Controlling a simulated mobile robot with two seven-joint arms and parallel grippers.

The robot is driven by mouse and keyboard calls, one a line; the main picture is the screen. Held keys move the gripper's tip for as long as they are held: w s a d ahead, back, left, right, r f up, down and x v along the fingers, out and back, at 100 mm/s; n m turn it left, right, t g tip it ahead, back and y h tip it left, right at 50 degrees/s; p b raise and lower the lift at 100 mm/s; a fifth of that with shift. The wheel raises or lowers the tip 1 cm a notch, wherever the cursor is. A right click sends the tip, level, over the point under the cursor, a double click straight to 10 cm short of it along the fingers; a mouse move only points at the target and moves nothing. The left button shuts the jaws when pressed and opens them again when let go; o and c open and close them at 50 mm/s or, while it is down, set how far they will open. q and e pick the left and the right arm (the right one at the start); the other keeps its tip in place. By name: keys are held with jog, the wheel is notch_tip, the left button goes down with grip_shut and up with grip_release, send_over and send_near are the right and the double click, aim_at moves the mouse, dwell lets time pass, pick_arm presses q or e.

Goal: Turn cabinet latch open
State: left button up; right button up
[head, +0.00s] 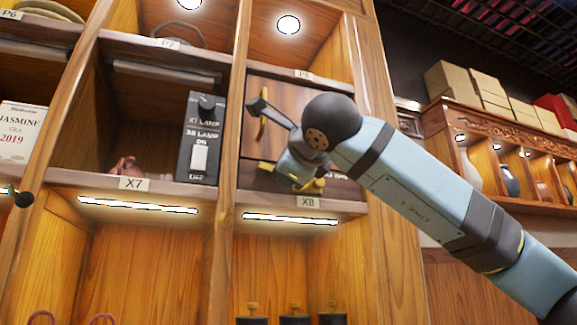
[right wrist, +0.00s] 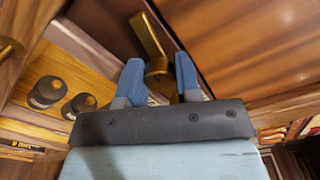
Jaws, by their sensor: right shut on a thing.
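The wooden cabinet door (head: 290,105) fills the compartment above the X8 label and looks closed. A brass latch (right wrist: 150,38) shows in the right wrist view, a bar with a rounded base. My right gripper (right wrist: 160,72) has its two blue fingers on either side of the latch base and is shut on it. In the head view my right arm reaches in from the right, and its wrist hides the lower right of the door and most of the latch. A brass pull (head: 262,132) stands upright on the door's left part. My left gripper is not in view.
A black lamp switch box (head: 199,140) stands just left of the door, in compartment X7. A wooden post (head: 233,130) separates them. Lit shelf edges run below. Dark, round-topped objects (right wrist: 47,92) sit on a shelf near the gripper. Boxes (head: 470,85) stand at the right.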

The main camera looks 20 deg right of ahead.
jog(key=shift+n, duration=1.3)
jog(key=o, duration=0.9)
jog(key=s, duration=0.7)
jog(key=s+b, duration=0.1)
jog(key=s, duration=0.6)
jog(key=shift+d, duration=0.2)
jog(key=shift+w, duration=0.1)
